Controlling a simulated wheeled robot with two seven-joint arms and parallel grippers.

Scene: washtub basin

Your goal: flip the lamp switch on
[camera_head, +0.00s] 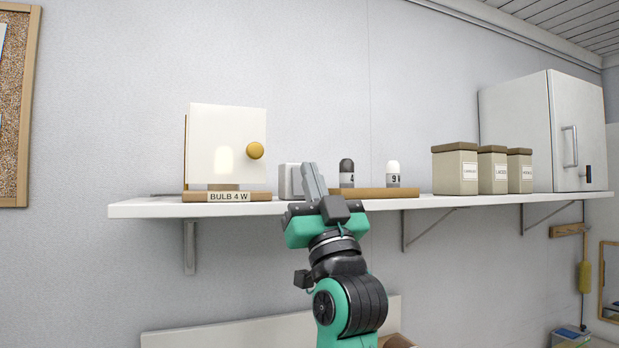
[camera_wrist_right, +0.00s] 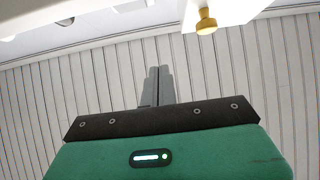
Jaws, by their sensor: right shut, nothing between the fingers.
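A white box-like panel (camera_head: 215,135) with a round yellow knob (camera_head: 255,150) stands on a wooden base (camera_head: 175,197) labelled "BULB 4 W". A pale bulb-shaped patch shows on the panel. To its right on the shelf is a small whitish switch box (camera_head: 288,180), partly hidden by my right gripper (camera_head: 313,180). The gripper is shut and empty, its fingers pointing up in front of the box's right side. I cannot tell whether they touch it. In the wrist view the shut fingers (camera_wrist_right: 157,85) are left of and below the yellow knob (camera_wrist_right: 206,22).
A wooden tray (camera_head: 385,193) holds a dark-topped bulb marked 4 (camera_head: 346,172) and a white-topped bulb marked 9 (camera_head: 393,173). Several lidded canisters (camera_head: 455,170) and a white cabinet (camera_head: 520,125) stand farther right. The shelf's front edge (camera_head: 440,202) runs beside my right gripper.

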